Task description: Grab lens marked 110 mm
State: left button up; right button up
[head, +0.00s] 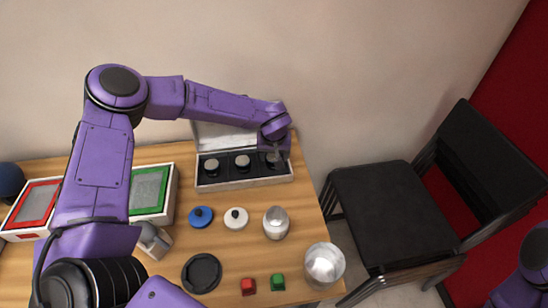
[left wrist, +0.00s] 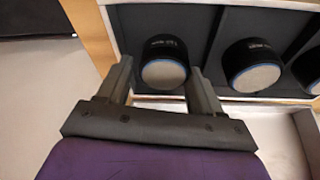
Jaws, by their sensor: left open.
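An open lens case (head: 245,183) at the back of the table holds a row of three dark round lenses with pale faces: a left one (head: 210,166), a middle one (head: 242,162) and a right one (head: 272,160). My left gripper (head: 275,150) is over the right compartment. In the left wrist view my open left gripper (left wrist: 160,70) has one finger on each side of that right lens (left wrist: 164,66), with visible gaps. The middle lens (left wrist: 252,66) is beside it. White print on the lens barrels is too small to read surely. My right gripper is out of view.
Blue (head: 201,216) and white (head: 236,218) knobbed discs, metal cups (head: 276,223), a black round dish (head: 202,273), and red (head: 248,286) and green (head: 278,282) buttons stand in front. A black chair (head: 395,215) is right of the table.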

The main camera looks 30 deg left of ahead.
pick_arm(q)
jog(key=shift+s+a, duration=0.15)
jog(key=shift+s, duration=0.3)
jog(key=shift+w, duration=0.15)
jog(key=c, duration=0.9)
